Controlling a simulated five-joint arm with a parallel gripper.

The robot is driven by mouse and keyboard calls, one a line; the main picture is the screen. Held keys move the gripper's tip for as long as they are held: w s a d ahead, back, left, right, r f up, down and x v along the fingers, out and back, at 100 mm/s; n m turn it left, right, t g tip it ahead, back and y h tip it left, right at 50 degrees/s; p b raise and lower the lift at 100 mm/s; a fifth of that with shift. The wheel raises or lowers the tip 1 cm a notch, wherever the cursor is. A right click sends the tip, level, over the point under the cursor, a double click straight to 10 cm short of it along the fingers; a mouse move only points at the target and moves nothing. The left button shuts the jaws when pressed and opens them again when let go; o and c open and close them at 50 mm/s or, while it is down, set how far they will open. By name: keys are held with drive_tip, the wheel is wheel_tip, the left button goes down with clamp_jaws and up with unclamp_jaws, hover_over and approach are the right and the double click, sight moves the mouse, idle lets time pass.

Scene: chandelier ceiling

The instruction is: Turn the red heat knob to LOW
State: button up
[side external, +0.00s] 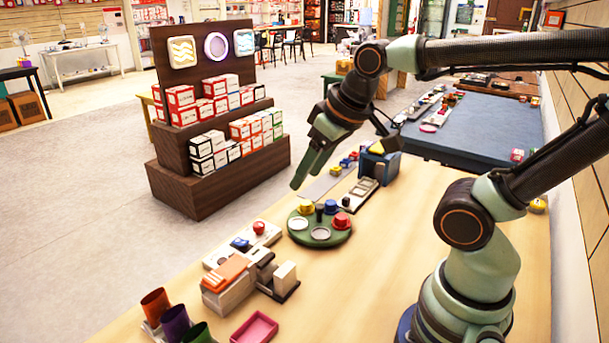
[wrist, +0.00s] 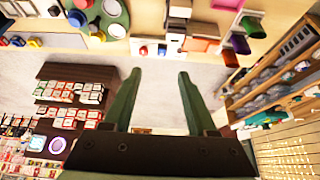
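Two red pieces could be the heat knob, and no LOW mark is legible. One red round piece (side external: 259,227) sits on a white panel (side external: 217,259) beside a blue piece. Another red knob-like piece (side external: 341,220) stands on a round green board (side external: 305,238) with yellow, blue and dark pieces. The green board is partly seen at the top left of the wrist view (wrist: 113,27). My gripper (side external: 302,178) hangs above and behind the green board, apart from both red pieces. The wrist view shows its fingers (wrist: 160,74) spread, with nothing between them.
An orange-topped block (side external: 226,274), a pink tray (side external: 254,328) and several coloured cups (side external: 175,323) stand at the table's front left. A blue box (side external: 379,164) stands behind the green board. The wooden table (side external: 365,270) is clear right of the board. A dark shelf (side external: 215,150) stands beyond.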

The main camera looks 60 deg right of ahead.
drive_tip(key=w+d+m+g, duration=0.2)
drive_tip(key=w+g, duration=0.1)
drive_tip(key=w, duration=0.7)
drive_tip(key=m+g, duration=0.2)
drive_tip(key=g, duration=0.1)
approach(258, 224)
wheel_tip(258, 224, down, 8)
drive_tip(key=shift+s+d+f, duration=0.1)
drive_tip(key=shift+s+f, duration=0.05)
drive_tip(key=shift+f, duration=0.1)
clamp_jaws()
